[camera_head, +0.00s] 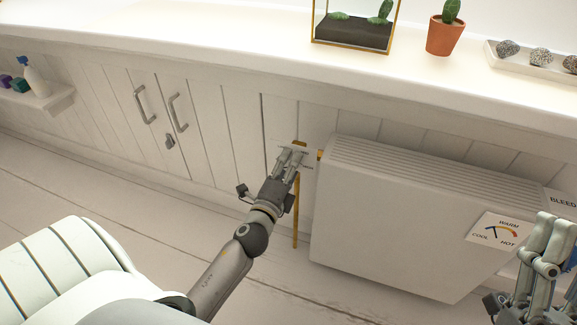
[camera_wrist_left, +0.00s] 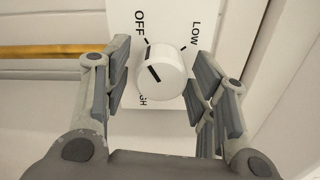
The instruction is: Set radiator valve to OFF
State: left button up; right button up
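The radiator valve is a round white knob (camera_wrist_left: 166,72) with a black mark, on a white plate (camera_wrist_left: 178,14) in the left wrist view. The plate reads OFF at upper left, LOW at upper right, and a partly hidden word ending in GH at lower left. My left gripper (camera_wrist_left: 162,88) is open, with a finger on each side of the knob and visible gaps. In the head view, this gripper (camera_head: 291,155) largely covers the valve. My right gripper (camera_head: 548,245) is at lower right, away from it.
A white radiator (camera_head: 400,220) stands just right of the valve, with a WARM/COOL/HOT dial label (camera_head: 497,232). A brass pipe (camera_head: 296,215) runs down to the floor. The white counter (camera_head: 240,45) above holds a terrarium (camera_head: 353,32) and a potted cactus (camera_head: 446,36).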

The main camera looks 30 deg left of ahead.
dwell(0.3)
pick_arm(q)
jog(key=v, duration=0.7)
jog(key=shift+s, duration=0.3)
